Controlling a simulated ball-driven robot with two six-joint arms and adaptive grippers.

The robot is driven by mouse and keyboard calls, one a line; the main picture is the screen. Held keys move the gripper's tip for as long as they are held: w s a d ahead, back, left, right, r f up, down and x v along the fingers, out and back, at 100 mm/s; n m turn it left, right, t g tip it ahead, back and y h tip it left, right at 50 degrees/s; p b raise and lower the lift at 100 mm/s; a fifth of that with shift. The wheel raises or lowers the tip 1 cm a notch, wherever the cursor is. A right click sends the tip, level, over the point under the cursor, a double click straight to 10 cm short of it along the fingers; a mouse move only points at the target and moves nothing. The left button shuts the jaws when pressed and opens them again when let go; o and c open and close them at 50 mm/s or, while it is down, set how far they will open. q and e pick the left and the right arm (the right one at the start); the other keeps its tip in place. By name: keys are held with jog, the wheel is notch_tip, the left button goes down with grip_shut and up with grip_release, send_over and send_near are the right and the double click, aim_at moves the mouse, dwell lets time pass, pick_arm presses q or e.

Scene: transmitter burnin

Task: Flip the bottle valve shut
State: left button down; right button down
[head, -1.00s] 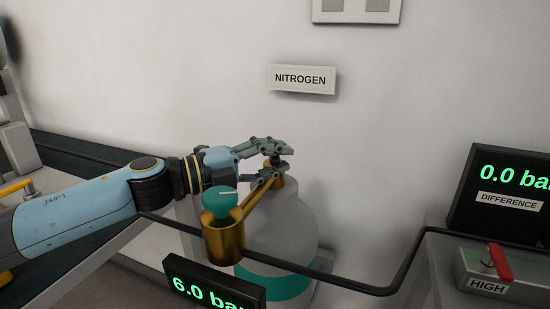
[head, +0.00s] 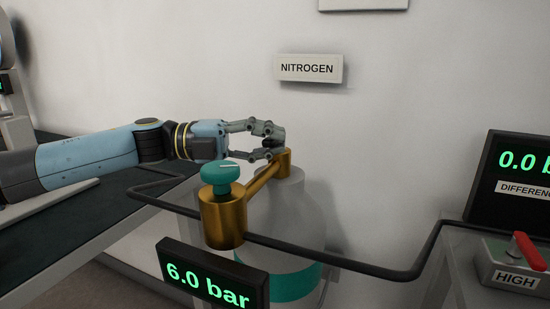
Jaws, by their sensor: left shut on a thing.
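The nitrogen bottle (head: 294,215) is a grey cylinder with a teal band, standing against the wall under a NITROGEN sign. A brass fitting (head: 284,161) sits on its neck, and a brass arm runs from it to a brass regulator (head: 223,220) with a teal knob (head: 219,174). My left gripper (head: 271,144) is at the top of the neck fitting, its fingers closed around the bottle valve's handle. The fingers hide most of the handle, so its angle cannot be told. My right gripper is out of view.
A display (head: 212,277) reading 6.0 bar stands in front of the bottle. A dark pipe (head: 345,262) runs across in front of it to the right. At right are a DIFFERENCE display (head: 515,165) and a HIGH box (head: 512,268) with a red lever.

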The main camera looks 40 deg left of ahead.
pick_arm(q)
jog(key=shift+f, duration=0.1)
jog(key=c, duration=1.6)
grip_release()
jog(key=shift+a, duration=0.1)
jog(key=v, duration=0.7)
jog(key=shift+a, duration=0.2)
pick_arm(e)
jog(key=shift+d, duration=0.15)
pick_arm(q)
jog(key=shift+s, duration=0.15)
